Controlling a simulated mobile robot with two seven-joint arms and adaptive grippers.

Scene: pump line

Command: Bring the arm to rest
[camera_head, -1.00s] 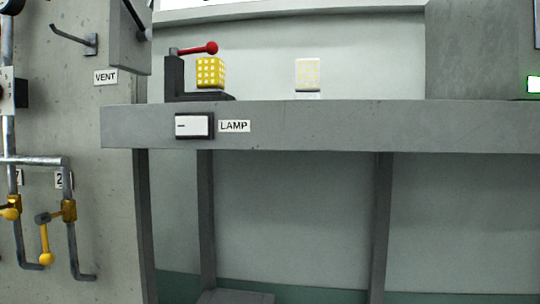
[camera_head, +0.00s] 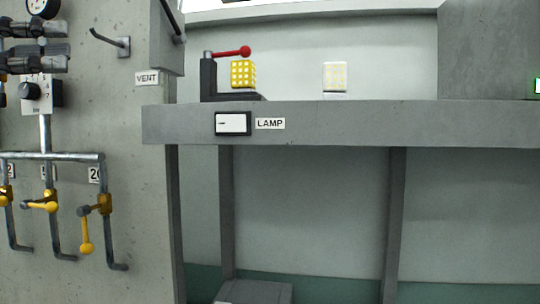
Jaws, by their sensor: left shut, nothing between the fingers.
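My left gripper (camera_head: 52,48) shows at the upper left edge of the head view, in front of the concrete wall. Its dark fingers point right, and it is shut and empty. The rest of the left arm lies beyond the picture's left edge. My right gripper and arm are not in view.
A grey bench (camera_head: 340,124) bears a red-handled clamp (camera_head: 209,75) beside a yellow block (camera_head: 243,73), and a pale block (camera_head: 335,76).

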